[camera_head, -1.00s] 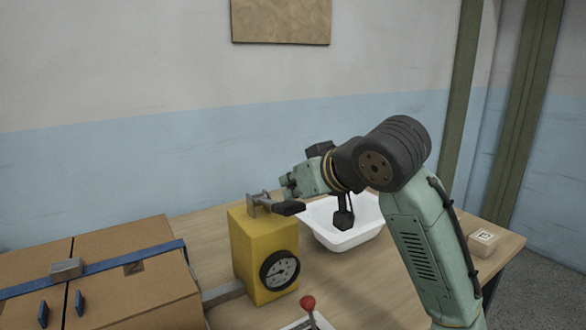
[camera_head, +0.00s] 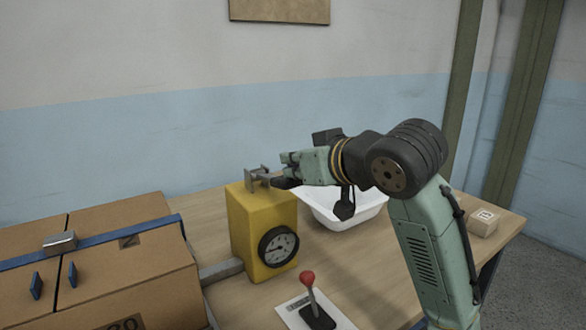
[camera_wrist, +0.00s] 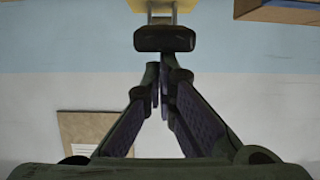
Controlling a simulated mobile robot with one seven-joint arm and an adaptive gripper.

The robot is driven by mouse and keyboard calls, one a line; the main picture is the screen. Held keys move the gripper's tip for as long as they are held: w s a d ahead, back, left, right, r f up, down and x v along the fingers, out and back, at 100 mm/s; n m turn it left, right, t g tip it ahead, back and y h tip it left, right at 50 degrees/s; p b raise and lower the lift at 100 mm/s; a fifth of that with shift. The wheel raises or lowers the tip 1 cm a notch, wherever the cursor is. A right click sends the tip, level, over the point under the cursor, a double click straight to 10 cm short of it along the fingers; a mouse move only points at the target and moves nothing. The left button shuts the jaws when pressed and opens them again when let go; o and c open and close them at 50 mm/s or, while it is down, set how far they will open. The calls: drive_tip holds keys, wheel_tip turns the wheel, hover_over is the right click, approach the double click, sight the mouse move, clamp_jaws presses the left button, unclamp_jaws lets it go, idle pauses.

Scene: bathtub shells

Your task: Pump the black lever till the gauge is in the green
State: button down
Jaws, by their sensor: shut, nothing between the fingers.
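The yellow pump box (camera_head: 247,235) stands on the table with a round black-rimmed gauge (camera_head: 280,247) on its front. The gauge needle and any green band are too small to read. A grey metal bracket sits on the box top, and the black lever (camera_head: 285,183) sticks out from it to the right, roughly level. My gripper (camera_head: 286,163) is shut and empty at the lever's outer end. In the wrist view the black lever (camera_wrist: 165,38) lies just beyond the closed fingertips (camera_wrist: 162,70); whether they touch it I cannot tell.
A white basin (camera_head: 340,220) sits behind and right of the box. A red-knobbed stick (camera_head: 308,280) stands on a pale plate in front. Cartons with a blue strap (camera_head: 110,243) fill the left. A small box (camera_head: 483,222) lies at the right table edge.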

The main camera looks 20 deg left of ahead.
drive_tip(key=shift+s+d+f+t+y+b, duration=0.15)
drive_tip(key=shift+f+t+y+b, duration=0.3)
drive_tip(key=shift+f+b, duration=0.4)
drive_tip(key=shift+s+d+f+b, duration=0.15)
drive_tip(key=shift+f+b, duration=0.25)
drive_tip(key=shift+b, duration=0.55)
drive_tip(key=f+b, duration=0.1)
drive_tip(key=b, duration=0.1)
drive_tip(key=f+t+y+b, duration=0.1)
drive_tip(key=f+b, duration=0.1)
drive_tip(key=f+y+b, duration=0.1)
drive_tip(key=b, duration=0.2)
drive_tip(key=shift+s+d+f+t, duration=0.15)
drive_tip(key=shift+s+d+t, duration=0.1)
drive_tip(key=shift+d, duration=0.15)
